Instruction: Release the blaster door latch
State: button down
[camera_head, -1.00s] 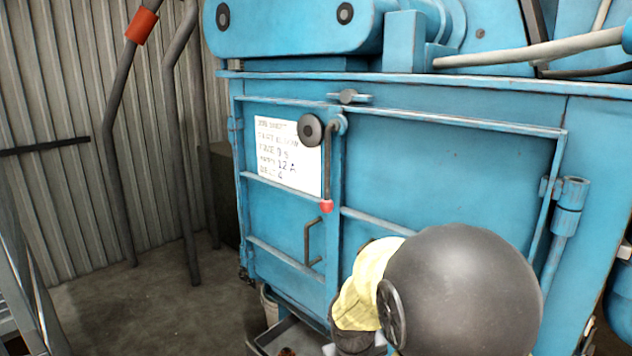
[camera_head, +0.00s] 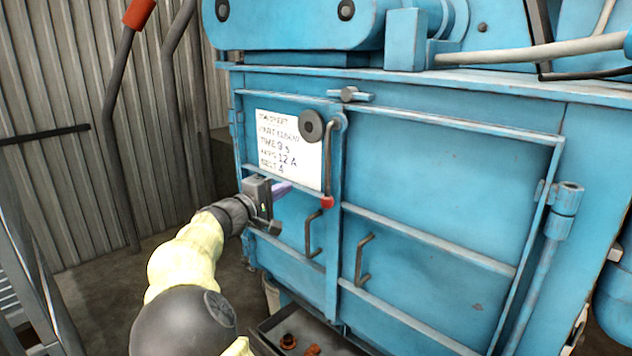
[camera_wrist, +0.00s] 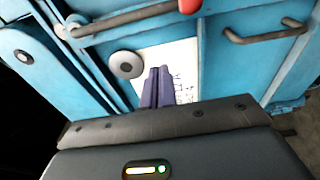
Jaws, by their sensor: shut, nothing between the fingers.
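The blue blaster doors (camera_head: 440,190) are closed, side by side. A grey latch lever (camera_head: 330,160) hangs down along the seam between them, with a red tip (camera_head: 327,202) at its lower end. A dark round disc (camera_head: 311,126) sits beside the lever's top. In the wrist view the lever (camera_wrist: 125,20), its red tip (camera_wrist: 190,5) and the disc (camera_wrist: 127,64) lie beyond the fingers. My gripper (camera_head: 284,188) is shut and empty, left of the red tip and in front of the left door. Its purple fingers (camera_wrist: 157,87) point toward the white sheet. Contact with the door cannot be told.
A white job sheet (camera_head: 280,140) is on the left door. Bar handles stand out from the left door (camera_head: 312,235) and right door (camera_head: 362,260). A small clasp (camera_head: 350,95) sits above the seam. A tray (camera_head: 300,325) with rusty pieces lies below. Pipes (camera_head: 118,130) stand left.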

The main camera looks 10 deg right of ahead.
jog(key=w+d+p, duration=0.3)
jog(key=d+p, duration=0.3)
jog(key=d, duration=0.2)
jog(key=shift+d+p, duration=0.35)
jog(key=shift+d, duration=0.05)
dwell(0.4)
jog(key=shift+w+f, duration=0.1)
